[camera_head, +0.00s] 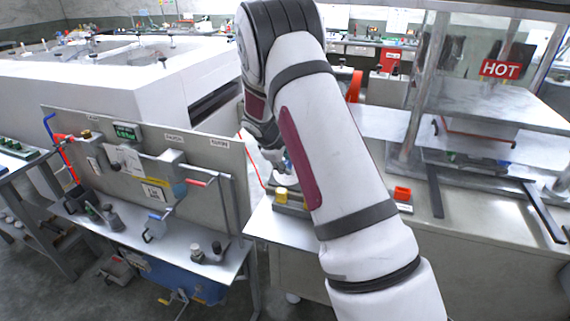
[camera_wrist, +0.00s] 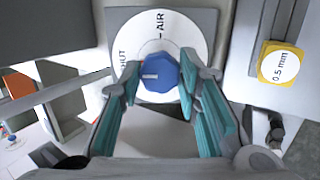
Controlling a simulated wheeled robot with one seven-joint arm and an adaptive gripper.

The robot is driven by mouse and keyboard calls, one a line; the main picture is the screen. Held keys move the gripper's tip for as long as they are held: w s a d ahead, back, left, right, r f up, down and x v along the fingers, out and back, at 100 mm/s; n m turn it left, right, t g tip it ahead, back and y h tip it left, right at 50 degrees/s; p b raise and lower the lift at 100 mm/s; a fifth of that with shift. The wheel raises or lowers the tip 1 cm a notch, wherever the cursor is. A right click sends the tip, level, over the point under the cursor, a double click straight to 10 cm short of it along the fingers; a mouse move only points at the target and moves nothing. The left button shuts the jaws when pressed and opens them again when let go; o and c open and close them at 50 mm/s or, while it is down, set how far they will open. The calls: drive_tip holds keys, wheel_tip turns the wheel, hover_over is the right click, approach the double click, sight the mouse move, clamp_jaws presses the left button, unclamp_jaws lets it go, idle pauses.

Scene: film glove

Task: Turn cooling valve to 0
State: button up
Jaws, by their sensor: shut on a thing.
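A blue knob (camera_wrist: 160,72) sits at the centre of a round white dial (camera_wrist: 178,33) in the wrist view. The dial reads "AIR" at the top right and "SHUT" at the left, the latter partly cut off by my gripper. A short white mark on the knob points left. My gripper (camera_wrist: 161,78) has its teal-padded fingers on either side of the knob, closed on it. In the head view my arm covers the knob and dial, and most of my gripper is hidden.
A yellow block marked "0.5 mm" (camera_wrist: 280,65) stands right of the dial; a yellow block also shows in the head view (camera_head: 281,194). A red "HOT" sign (camera_head: 501,68) hangs over the machine at right.

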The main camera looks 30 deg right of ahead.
idle(0.4)
drive_tip(key=o, duration=1.1)
drive_tip(key=shift+o, duration=0.2)
drive_tip(key=v, duration=1.2)
